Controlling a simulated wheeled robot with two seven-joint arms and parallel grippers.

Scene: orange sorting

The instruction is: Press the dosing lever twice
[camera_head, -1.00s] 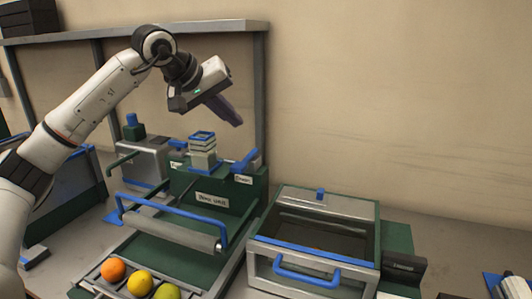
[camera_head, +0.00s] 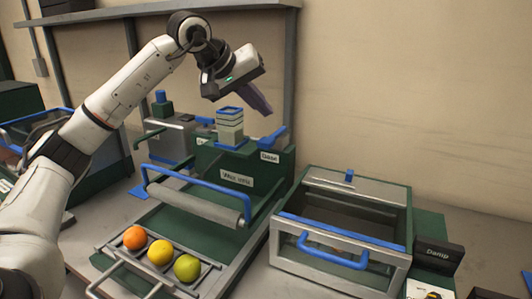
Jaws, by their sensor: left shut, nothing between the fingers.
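The blue dosing lever (camera_head: 273,137) sits at the right end of the green wax unit (camera_head: 235,180), above a small white label that seems to read "Dose". It slants up to the right. My left gripper (camera_head: 264,106) is shut and empty, its dark fingers pointing down just above the lever. A small gap shows between the fingertips and the lever in this view; I cannot tell the depth. A stack of pale blocks with a blue rim (camera_head: 230,125) stands on the unit, left of the lever. My right gripper is not in view.
A blue-handled roller (camera_head: 195,205) is in front of the unit. An orange (camera_head: 135,238), a yellow fruit (camera_head: 160,252) and a green fruit (camera_head: 187,268) lie in a tray at the front. A glass-topped box with a blue handle (camera_head: 335,252) stands at right. A shelf frame (camera_head: 291,60) rises behind.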

